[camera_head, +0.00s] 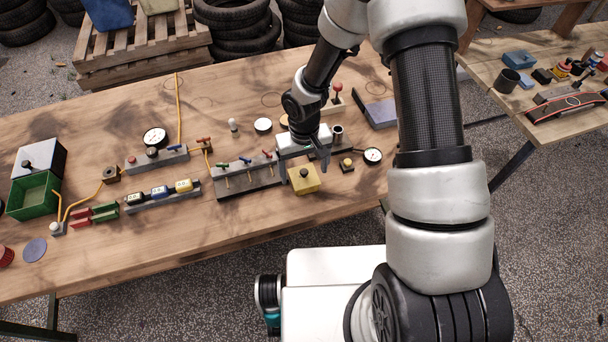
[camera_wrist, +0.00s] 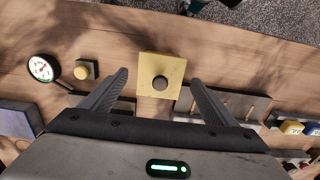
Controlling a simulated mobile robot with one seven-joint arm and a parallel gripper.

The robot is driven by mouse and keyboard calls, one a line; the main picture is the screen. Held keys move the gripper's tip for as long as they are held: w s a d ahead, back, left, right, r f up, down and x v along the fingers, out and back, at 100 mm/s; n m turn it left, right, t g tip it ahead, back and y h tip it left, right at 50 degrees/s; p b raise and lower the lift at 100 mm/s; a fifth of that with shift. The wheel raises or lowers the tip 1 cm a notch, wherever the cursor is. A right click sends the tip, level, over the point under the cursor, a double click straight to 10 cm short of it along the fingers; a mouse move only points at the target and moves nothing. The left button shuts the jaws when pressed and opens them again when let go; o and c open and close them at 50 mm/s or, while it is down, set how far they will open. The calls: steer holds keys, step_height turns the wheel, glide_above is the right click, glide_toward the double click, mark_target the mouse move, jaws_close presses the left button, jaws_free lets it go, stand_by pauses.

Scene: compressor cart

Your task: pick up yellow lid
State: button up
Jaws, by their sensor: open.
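The yellow lid (camera_head: 304,181) is a square plate with a round dark knob on top. It lies at the front part of the wooden table in the head view. In the wrist view the yellow lid (camera_wrist: 153,74) sits ahead of the fingertips, roughly centred between them. My gripper (camera_head: 304,166) is over the table just behind the lid. In the wrist view my gripper (camera_wrist: 158,76) has its two fingers spread wide, with nothing held. The height of the fingers over the lid is hard to tell.
A grey block with coloured levers (camera_head: 247,178) lies close left of the lid. A small block with a yellow button (camera_head: 347,164) and a dial gauge (camera_head: 372,155) are on the right. The wooden table (camera_head: 300,225) is bare in front of the lid.

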steer(key=shift+f, duration=0.2)
steer(key=c, duration=1.1)
